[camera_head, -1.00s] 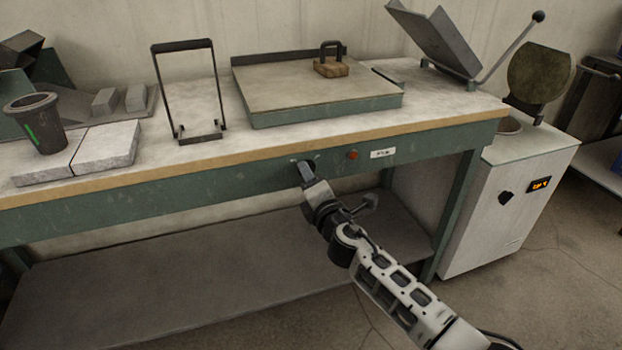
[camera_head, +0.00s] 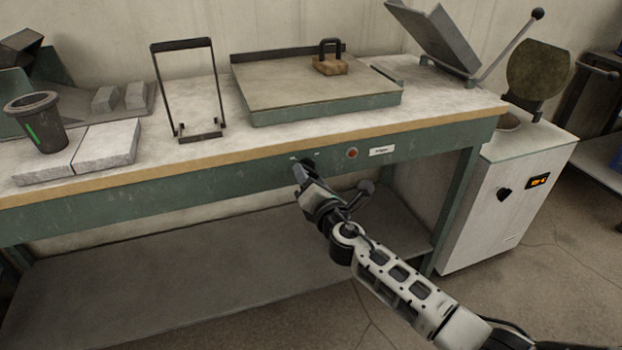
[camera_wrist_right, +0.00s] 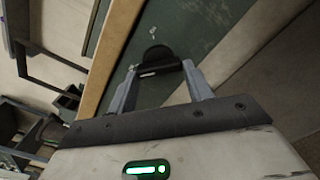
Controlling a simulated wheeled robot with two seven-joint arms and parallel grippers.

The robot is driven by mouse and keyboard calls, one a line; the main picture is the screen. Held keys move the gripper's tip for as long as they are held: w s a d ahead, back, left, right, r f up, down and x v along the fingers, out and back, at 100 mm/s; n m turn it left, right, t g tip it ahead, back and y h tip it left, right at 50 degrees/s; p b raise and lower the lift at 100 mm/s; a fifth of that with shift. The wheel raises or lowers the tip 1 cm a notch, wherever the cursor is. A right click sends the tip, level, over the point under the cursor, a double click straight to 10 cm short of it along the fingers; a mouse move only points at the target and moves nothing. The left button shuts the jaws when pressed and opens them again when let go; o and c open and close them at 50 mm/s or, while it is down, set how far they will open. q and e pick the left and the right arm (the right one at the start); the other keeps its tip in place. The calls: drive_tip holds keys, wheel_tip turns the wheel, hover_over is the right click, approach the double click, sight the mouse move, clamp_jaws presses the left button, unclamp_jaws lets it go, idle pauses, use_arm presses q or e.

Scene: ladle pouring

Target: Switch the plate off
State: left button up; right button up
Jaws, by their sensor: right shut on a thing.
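The plate (camera_head: 300,82) is a flat grey slab in a green frame on the bench. Its black knob (camera_head: 308,164) is on the bench's green front panel, left of a red lamp (camera_head: 352,153) and a small white label (camera_head: 382,151). My right gripper (camera_head: 301,171) is at the knob. In the right wrist view the knob (camera_wrist_right: 158,60) sits between the two fingertips (camera_wrist_right: 159,73), and the gripper is shut on it. The lamp looks dull red. My left gripper is not in view.
A wooden block with a black handle (camera_head: 330,63) rests on the plate. A black wire stand (camera_head: 186,90) and a dark cup (camera_head: 36,120) on pale slabs stand to the left. A white furnace cabinet (camera_head: 505,200) with an orange display stands right of the bench.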

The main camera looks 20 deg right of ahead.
drive_tip(key=o, duration=1)
drive_tip(key=s, duration=1.6)
drive_tip(key=shift+d+p, duration=0.3)
drive_tip(key=shift+p, duration=0.05)
